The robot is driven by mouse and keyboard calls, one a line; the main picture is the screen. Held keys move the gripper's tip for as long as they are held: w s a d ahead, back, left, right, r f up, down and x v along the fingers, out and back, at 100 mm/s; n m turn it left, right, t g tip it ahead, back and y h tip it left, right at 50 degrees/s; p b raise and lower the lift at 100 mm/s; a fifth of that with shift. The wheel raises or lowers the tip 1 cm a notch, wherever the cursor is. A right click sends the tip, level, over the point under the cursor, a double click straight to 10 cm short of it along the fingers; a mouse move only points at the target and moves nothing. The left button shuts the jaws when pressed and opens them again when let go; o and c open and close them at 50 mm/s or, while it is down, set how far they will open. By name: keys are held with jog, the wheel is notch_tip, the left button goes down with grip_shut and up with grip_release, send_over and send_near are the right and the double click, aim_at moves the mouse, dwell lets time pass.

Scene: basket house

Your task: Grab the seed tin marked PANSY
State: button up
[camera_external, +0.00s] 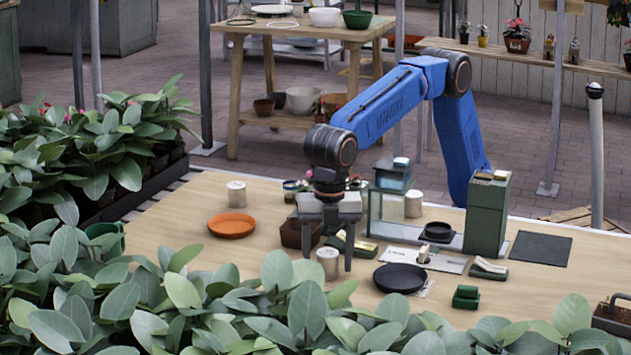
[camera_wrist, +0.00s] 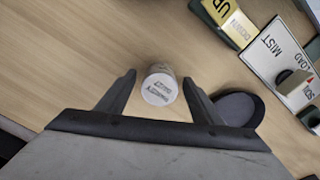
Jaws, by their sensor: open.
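Three pale, short round tins stand on the wooden table: one at the back left (camera_external: 236,194), one right of centre (camera_external: 413,203), and one at the front (camera_external: 327,264). My gripper (camera_external: 327,258) is open and points down at the front tin. In the wrist view this tin (camera_wrist: 160,88) shows between the tips of my gripper (camera_wrist: 159,80), with a gap on each side. Its lid lettering is upside down and too small to read surely. The lids of the other two tins are unreadable, so I cannot tell which is PANSY.
A black dish (camera_external: 400,278) lies right of the front tin. An orange dish (camera_external: 231,225) lies to the left. A brown pot (camera_external: 291,233) stands close behind my gripper. Leafy plants (camera_external: 290,300) crowd the front edge. A green upright box (camera_external: 487,215) stands at the right.

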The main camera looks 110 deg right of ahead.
jog(key=shift+f, duration=0.15)
jog(key=c, duration=1.1)
jog(key=shift+c, duration=0.2)
